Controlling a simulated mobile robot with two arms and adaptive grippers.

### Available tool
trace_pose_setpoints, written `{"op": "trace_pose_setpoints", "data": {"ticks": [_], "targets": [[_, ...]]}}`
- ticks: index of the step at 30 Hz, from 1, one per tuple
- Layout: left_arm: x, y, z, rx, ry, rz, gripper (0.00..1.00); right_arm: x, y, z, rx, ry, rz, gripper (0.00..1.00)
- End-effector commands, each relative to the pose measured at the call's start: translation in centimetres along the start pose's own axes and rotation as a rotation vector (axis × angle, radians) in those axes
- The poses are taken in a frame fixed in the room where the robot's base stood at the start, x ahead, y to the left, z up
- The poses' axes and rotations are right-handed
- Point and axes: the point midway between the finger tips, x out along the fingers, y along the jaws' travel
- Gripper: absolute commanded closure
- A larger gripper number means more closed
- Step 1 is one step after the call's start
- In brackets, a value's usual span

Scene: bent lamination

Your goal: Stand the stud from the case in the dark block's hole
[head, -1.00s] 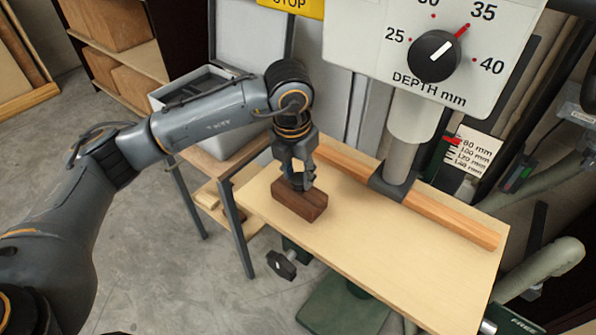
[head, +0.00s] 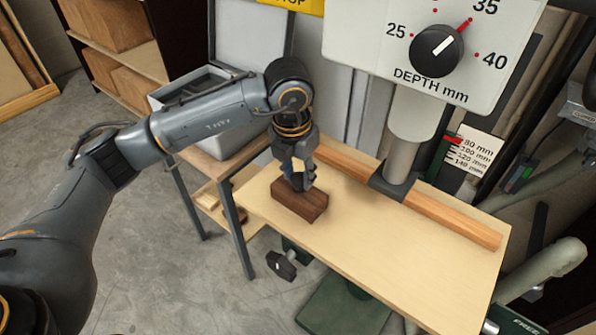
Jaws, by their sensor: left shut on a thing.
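The dark block (head: 302,203) is a brown wooden block lying on the pale wooden drill table, near its left end. My left gripper (head: 298,184) points down right over the top of the block, its fingers closed together. The stud between the fingers cannot be made out, and the block's hole is hidden behind the gripper. The grey case (head: 215,145) stands open on a side stand behind my left forearm; its inside is mostly hidden. My right gripper is not in view.
The pale table (head: 400,255) is clear to the right of the block. A wooden fence (head: 450,220) runs along its back edge. The drill column (head: 405,145) and the depth dial panel (head: 425,50) stand behind. A clamp knob (head: 281,265) hangs below the front edge.

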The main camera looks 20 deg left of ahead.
Motion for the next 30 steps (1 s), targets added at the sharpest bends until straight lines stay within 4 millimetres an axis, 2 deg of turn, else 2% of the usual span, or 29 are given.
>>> {"op": "trace_pose_setpoints", "data": {"ticks": [30], "targets": [[0.19,0.00,-0.02,0.000,0.000,0.000,0.79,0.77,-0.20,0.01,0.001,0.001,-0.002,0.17]]}}
